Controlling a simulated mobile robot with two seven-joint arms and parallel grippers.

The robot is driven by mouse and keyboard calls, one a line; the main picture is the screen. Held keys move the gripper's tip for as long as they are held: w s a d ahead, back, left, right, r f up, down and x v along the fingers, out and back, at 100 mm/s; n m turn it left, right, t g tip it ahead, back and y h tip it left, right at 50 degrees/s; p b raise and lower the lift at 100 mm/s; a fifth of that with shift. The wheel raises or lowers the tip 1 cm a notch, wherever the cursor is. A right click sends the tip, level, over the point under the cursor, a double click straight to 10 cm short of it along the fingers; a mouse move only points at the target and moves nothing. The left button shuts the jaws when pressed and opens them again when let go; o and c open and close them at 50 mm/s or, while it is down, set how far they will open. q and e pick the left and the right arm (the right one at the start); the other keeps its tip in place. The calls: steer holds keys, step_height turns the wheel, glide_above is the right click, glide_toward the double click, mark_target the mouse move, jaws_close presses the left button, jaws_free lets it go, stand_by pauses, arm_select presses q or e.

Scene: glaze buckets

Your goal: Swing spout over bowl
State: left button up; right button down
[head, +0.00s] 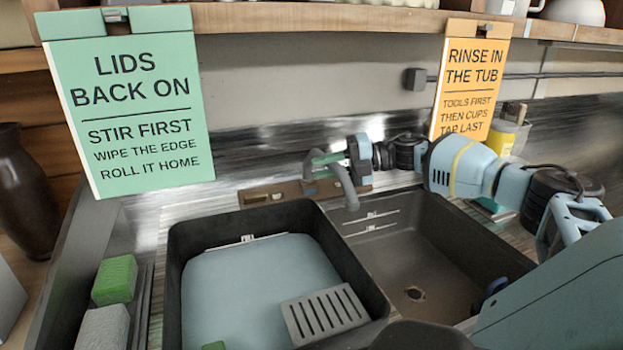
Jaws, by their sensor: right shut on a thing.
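The fingers partly hide the spout's upper part. My left gripper is not in view.
A dark tub (183,262) of pale blue liquid stands left of the bowl, with a slotted grey plate (325,314) at its front right. Green (115,279) and pale (103,328) blocks lie further left. A green sign (125,105) and an orange sign (469,85) hang behind.

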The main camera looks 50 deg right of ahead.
steer(key=shift+s+d+f+n+g+y+b, duration=0.15)
steer(key=shift+d+n+g+y+b, duration=0.15)
steer(key=shift+d+b, duration=0.15)
steer(key=shift+s+d+g+b, duration=0.1)
steer(key=shift+d+g+b, duration=0.05)
steer(key=shift+g+b, duration=0.2)
steer(key=shift+r+n, duration=0.2)
steer(key=shift+n, duration=0.1)
steer(key=c, duration=1.3)
jaws_free()
steer(key=shift+o, duration=0.2)
